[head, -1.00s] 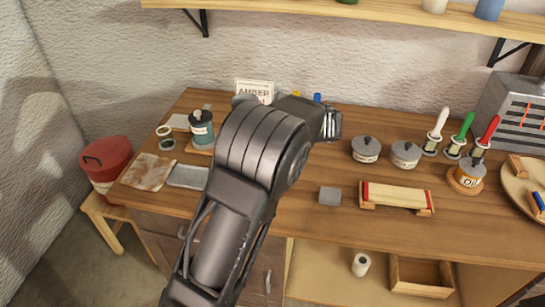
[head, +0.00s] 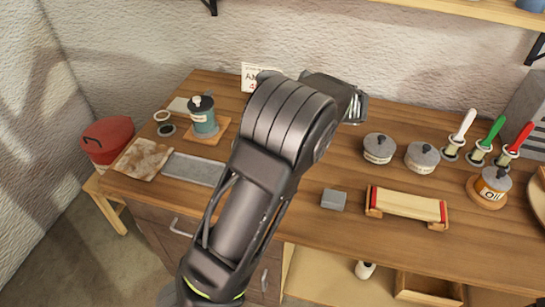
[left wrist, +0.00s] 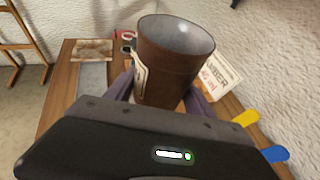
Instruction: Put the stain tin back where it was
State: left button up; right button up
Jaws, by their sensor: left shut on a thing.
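My left gripper (left wrist: 162,98) is shut on a brown, open-topped tin (left wrist: 170,75) with a pale label on its left side, in the left wrist view. The tin looks roughly upright between the fingers, and its inside looks pale. In the head view my left arm hides this gripper and the tin. A teal tin (head: 203,121) with a dark lid and pale knob stands on a square wooden board (head: 219,135) at the bench's left. The card lettered "AMBER" (head: 251,77) stands at the back; it also shows beside the brown tin (left wrist: 212,80). My right gripper is not in view.
On the bench (head: 285,215) lie a stained cloth (head: 143,159), a grey tray (head: 194,169) and a grey block (head: 333,199). Lidded pots (head: 379,148), coloured-handled tools (head: 487,130) and an oil tin (head: 493,183) stand right. A red bucket (head: 107,143) is off the left end.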

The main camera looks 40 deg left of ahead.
pick_arm(q)
notch_tip(320, 180, down, 8)
jog(key=b, duration=0.7)
jog(key=shift+w, duration=0.15)
jog(key=shift+f, duration=0.15)
jog(key=shift+f, duration=3.05)
notch_tip(320, 180, down, 3)
jog(key=shift+f, duration=0.35)
